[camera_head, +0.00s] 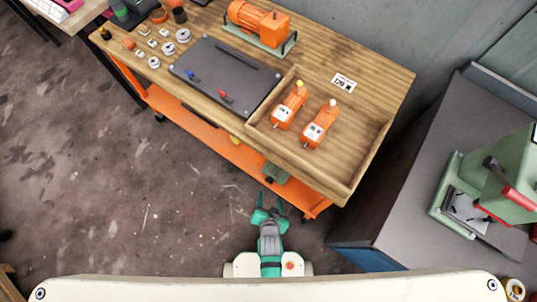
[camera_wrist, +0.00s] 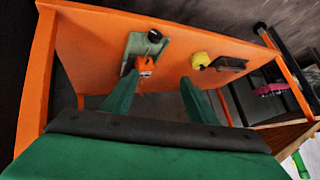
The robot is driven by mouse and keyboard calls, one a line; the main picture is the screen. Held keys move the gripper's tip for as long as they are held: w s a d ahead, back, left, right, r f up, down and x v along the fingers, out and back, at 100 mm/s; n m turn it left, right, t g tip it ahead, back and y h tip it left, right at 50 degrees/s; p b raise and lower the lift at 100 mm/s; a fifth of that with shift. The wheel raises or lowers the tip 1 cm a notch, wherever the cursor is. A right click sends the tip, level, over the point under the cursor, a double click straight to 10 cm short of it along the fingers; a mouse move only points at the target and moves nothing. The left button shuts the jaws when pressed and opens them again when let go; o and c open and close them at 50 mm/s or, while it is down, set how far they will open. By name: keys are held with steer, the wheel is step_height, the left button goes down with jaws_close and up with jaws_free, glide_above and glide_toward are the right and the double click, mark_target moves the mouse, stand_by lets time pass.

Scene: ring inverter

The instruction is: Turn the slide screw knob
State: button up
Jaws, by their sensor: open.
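My green gripper (camera_head: 271,202) is in front of the workbench, near its right front corner, and points toward the lower shelf. In the wrist view the two fingers (camera_wrist: 159,78) are spread apart with nothing between them. Beyond them, a grey-green device (camera_wrist: 132,50) with a round black knob (camera_wrist: 154,36) and an orange part (camera_wrist: 145,65) rests on the orange shelf. A green machine (camera_head: 512,172) at the right of the head view carries a dark knob (camera_head: 490,162) and a red handle (camera_head: 519,197). I cannot tell which knob is the slide screw knob.
The wooden workbench (camera_head: 372,82) holds an orange motor (camera_head: 258,20), a dark plate (camera_head: 222,72) and two orange devices (camera_head: 288,106) in a tray. The orange lower shelf (camera_head: 205,140) also bears a yellow object (camera_wrist: 200,60). A grey cabinet (camera_head: 415,180) stands right.

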mark_target(269, 182)
steer(key=w+f+m+g, duration=0.1)
steer(key=w+f, duration=0.3)
steer(key=f, duration=0.2)
steer(key=w+f+m+g, duration=0.1)
steer(key=w+f, duration=0.3)
steer(key=f, duration=0.2)
steer(key=w+f+g, duration=0.1)
steer(key=w+f, duration=0.3)
steer(key=f, duration=0.2)
steer(key=shift+w+f+m, duration=0.1)
steer(key=shift+f+m, duration=0.15)
steer(key=shift+m, duration=0.15)
steer(key=shift+f, duration=0.45)
steer(key=shift+w, duration=0.1)
steer(key=c, duration=1.1)
steer(key=shift+o, duration=0.2)
steer(key=shift+g, duration=0.3)
